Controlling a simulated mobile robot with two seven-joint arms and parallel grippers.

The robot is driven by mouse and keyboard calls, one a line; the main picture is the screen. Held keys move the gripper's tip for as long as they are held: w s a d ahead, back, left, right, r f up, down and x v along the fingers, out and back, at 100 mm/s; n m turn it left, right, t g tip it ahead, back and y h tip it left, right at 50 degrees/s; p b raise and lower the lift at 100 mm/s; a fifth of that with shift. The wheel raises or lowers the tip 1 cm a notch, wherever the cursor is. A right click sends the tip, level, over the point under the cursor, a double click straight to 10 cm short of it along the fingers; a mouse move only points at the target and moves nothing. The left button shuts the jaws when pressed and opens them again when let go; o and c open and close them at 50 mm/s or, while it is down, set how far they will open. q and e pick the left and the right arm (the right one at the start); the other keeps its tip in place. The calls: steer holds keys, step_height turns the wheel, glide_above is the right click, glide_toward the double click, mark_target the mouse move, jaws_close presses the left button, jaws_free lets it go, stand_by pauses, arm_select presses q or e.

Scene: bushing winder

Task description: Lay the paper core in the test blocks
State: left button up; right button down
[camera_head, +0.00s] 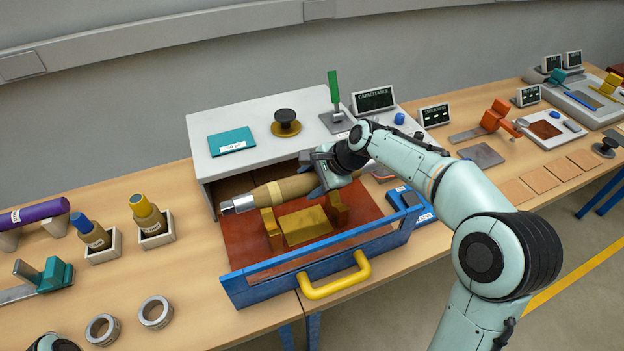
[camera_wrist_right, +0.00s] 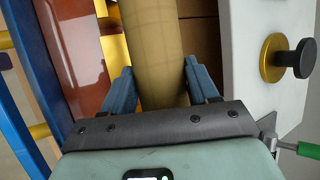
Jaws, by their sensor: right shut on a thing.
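The paper core (camera_head: 283,190) is a tan, tapered roll with a paler band and a silver metal end (camera_head: 238,204) pointing left. My right gripper (camera_head: 327,172) is shut on it near its right end. In the right wrist view, the two blue fingers of the gripper (camera_wrist_right: 160,82) sit on either side of the core (camera_wrist_right: 152,40). The core lies level across the brass test blocks, the left one (camera_head: 271,230) and the right one (camera_head: 338,209). I cannot tell whether it touches them. My left gripper is out of view.
The blocks stand in a red-floored drawer with a blue front (camera_head: 315,268) and yellow handle (camera_head: 336,280). A grey cabinet top (camera_head: 240,165) overhangs behind it, with a black knob (camera_head: 286,116) and green lever (camera_head: 334,88).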

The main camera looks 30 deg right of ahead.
steer(key=shift+f+b, duration=1)
steer(key=shift+f, duration=1.2)
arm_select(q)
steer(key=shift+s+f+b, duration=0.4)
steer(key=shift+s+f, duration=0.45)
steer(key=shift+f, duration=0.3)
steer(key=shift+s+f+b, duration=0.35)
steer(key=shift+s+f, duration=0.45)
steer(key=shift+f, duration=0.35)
arm_select(e)
steer(key=shift+f, duration=1.6)
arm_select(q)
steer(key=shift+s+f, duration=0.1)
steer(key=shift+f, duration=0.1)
arm_select(e)
steer(key=shift+f, duration=0.4)
steer(key=shift+c, duration=2)
jaws_free()
steer(key=shift+o, duration=1)
steer(key=shift+s+f, duration=0.1)
steer(key=shift+f, duration=0.05)
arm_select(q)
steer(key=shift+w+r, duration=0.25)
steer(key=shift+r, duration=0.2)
arm_select(e)
steer(key=v, duration=1.3)
steer(key=shift+d+r, duration=0.15)
steer(key=shift+r, duration=0.05)
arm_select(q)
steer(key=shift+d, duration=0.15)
